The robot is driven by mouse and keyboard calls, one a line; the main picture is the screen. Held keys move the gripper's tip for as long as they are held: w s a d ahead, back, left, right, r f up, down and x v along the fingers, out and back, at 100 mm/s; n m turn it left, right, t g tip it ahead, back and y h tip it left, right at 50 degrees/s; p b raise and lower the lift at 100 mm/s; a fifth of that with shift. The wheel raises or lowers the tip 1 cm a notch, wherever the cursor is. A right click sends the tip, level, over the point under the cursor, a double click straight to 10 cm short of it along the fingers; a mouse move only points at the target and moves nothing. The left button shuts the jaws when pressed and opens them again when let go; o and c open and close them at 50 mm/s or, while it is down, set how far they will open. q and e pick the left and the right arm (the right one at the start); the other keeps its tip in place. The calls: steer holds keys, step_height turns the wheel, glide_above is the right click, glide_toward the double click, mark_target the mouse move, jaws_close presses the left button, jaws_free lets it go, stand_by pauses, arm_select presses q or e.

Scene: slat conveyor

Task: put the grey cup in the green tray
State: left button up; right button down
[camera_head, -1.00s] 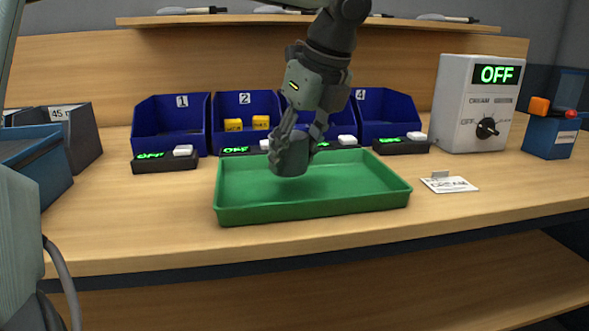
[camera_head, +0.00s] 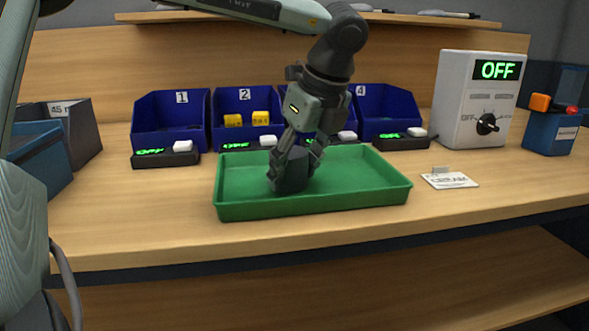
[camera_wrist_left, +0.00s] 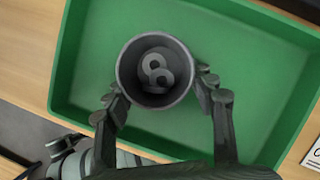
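The grey cup (camera_head: 291,179) is upright inside the green tray (camera_head: 312,207), left of its middle. I cannot tell whether its base touches the tray floor. In the left wrist view I look down into the cup (camera_wrist_left: 126,75); grey ring-like shapes show at its bottom. My left gripper (camera_head: 298,160) reaches down from above with its fingers on either side of the cup, closed against its wall. The fingers also show in the left wrist view (camera_wrist_left: 160,97). The rest of the tray (camera_wrist_left: 262,62) is empty. My right gripper is not in view.
Blue numbered bins (camera_head: 168,122) stand behind the tray, with black OFF switch boxes (camera_head: 165,159) before them. Yellow blocks lie in bin 2. A white dial box (camera_head: 478,105) and a label card (camera_head: 449,180) are at the right. Dark bins stand at the left.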

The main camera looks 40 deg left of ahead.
arm_select(q)
steer(key=shift+o, duration=0.9)
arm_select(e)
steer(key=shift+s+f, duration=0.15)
arm_select(q)
steer(key=shift+r, duration=0.1)
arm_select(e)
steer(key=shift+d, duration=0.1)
arm_select(q)
steer(key=shift+d+r, duration=0.2)
steer(key=shift+r, duration=0.4)
steer(key=v, duration=1)
steer(key=shift+d+r, duration=0.25)
steer(key=shift+r, duration=0.15)
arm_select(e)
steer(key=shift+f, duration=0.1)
arm_select(q)
steer(key=shift+s, duration=0.1)
